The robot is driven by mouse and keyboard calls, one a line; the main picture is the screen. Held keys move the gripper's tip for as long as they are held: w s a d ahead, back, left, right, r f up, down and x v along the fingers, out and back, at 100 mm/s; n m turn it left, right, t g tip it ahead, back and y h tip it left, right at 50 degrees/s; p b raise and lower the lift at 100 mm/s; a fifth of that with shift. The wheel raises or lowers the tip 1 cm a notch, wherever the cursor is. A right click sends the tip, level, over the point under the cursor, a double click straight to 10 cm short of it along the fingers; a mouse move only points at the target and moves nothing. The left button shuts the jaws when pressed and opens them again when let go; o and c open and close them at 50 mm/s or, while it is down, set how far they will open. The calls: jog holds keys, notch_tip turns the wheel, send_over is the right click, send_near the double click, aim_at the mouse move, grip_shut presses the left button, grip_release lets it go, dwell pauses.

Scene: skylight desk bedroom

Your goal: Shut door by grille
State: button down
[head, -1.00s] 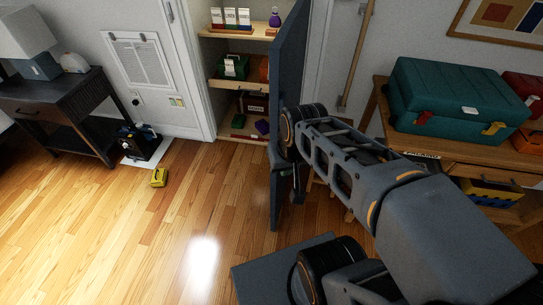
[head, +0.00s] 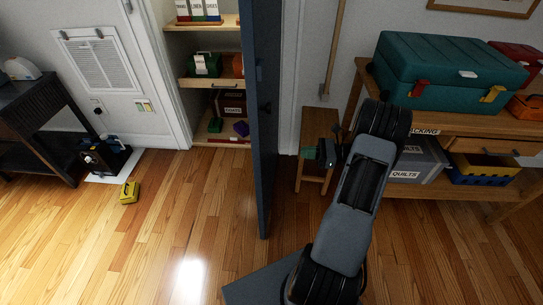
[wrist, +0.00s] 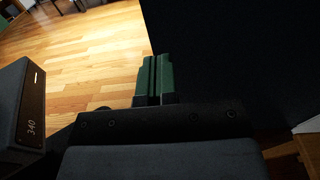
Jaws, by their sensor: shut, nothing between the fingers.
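The dark blue-grey door (head: 264,120) stands open at the right side of a shelved cupboard, jutting toward me and seen almost edge-on. The white grille (head: 98,62) is on the wall left of the cupboard. My gripper (head: 312,153) is right of the door, on its outer side, with a visible gap between them in the picture. Its green fingers also show in the wrist view (wrist: 155,78), shut together and empty. A dark surface, apparently the door (wrist: 240,50), fills the right of the wrist view. I cannot tell whether anything touches it.
The cupboard shelves (head: 207,83) hold boxes and small items. A yellow object (head: 129,192) lies on the floor at left, near a dark side table (head: 40,125). A small wooden stool (head: 313,178) and a wooden bench (head: 440,130) with a teal case (head: 450,70) are at right.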

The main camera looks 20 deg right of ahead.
jog(key=t+b, duration=0.1)
send_near(262, 150)
jog(key=shift+m, duration=0.4)
jog(key=x, duration=0.7)
jog(key=shift+w+f, duration=0.25)
jog(key=shift+w, duration=0.2)
jog(key=shift+w+a, duration=0.1)
jog(key=shift+a, duration=0.05)
